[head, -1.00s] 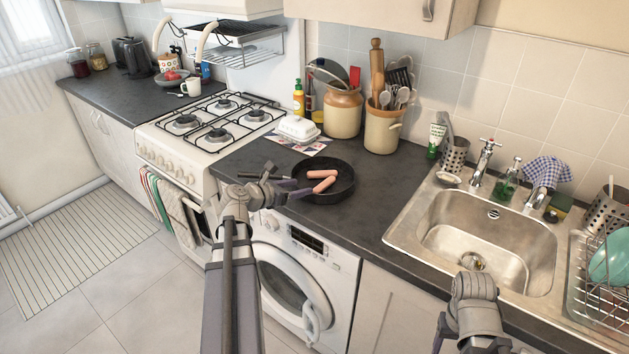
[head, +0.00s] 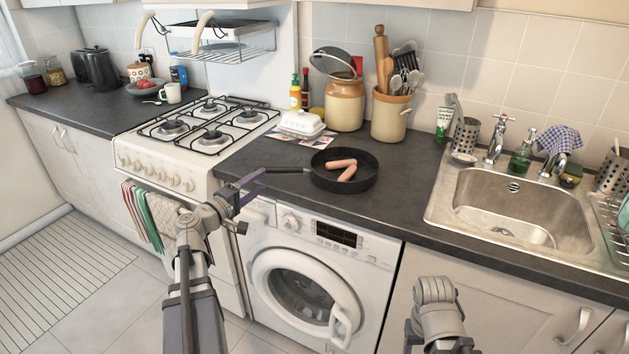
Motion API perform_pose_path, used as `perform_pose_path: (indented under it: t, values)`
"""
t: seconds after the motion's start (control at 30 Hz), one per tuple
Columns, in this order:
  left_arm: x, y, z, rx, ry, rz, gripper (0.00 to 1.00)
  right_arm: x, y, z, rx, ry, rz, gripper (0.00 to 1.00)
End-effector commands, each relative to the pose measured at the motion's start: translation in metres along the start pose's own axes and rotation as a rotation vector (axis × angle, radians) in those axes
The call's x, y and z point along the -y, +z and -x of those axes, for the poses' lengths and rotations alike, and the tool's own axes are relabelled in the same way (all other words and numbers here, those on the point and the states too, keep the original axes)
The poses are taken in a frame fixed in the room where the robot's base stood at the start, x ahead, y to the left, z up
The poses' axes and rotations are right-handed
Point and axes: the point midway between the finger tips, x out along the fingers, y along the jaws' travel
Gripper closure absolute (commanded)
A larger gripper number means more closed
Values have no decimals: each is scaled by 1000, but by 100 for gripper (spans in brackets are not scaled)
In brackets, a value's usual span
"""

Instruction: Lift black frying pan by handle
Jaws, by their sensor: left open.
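The black frying pan (head: 361,179) sits flat on the dark counter, above the washer, with sausages (head: 347,172) in it. Its dark handle (head: 287,170) points left toward the stove. My left gripper (head: 254,184) is open and empty at the counter's front edge, just left of and slightly in front of the handle's end. The handle does not appear to be between its fingers. My right gripper is low in the picture, in front of the cabinet right of the washer; its arm end (head: 437,302) shows, but its jaws are mostly cut off.
The gas stove (head: 205,130) is left of the pan. A white butter dish (head: 301,122) and stoneware jars (head: 345,104) stand behind it. The sink (head: 515,210) is at the right. The washer (head: 310,280) is below the counter edge. Counter between pan and sink is clear.

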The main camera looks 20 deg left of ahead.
Motion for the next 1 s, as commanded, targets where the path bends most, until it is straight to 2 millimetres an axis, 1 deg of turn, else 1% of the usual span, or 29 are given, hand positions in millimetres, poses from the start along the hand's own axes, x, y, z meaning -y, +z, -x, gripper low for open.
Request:
perform_pose_path:
  t: [0.03, 0.1, 0.27, 0.37, 0.53, 0.77, 0.87, 1.0]
  values:
    - [2, 0, 0, -1, 7, -31, 38, 0, 0, -4, 0, 0, 0, 39]
    - [1, 0, 0, -3, 14, -62, 38, 0, 0, -5, 0, 0, 0, 39]
    - [0, 0, -1, -4, 17, -82, 38, 0, 0, -4, 0, 0, 0, 39]
    - [0, -1, -6, -3, 17, -80, 38, 0, 0, -4, 0, 0, 0, 39]
    - [0, -1, -24, -2, 17, -79, 38, 0, 0, -4, 0, 0, 0, 39]
    - [1, -1, -31, -4, 16, -79, 38, 0, 0, -4, 0, 0, 0, 39]
    - [1, -2, -41, -2, 16, -79, 38, 0, 0, -4, 0, 0, 0, 39]
    - [2, -4, -62, -2, 16, -79, 38, 0, 0, -5, 0, 0, 0, 39]
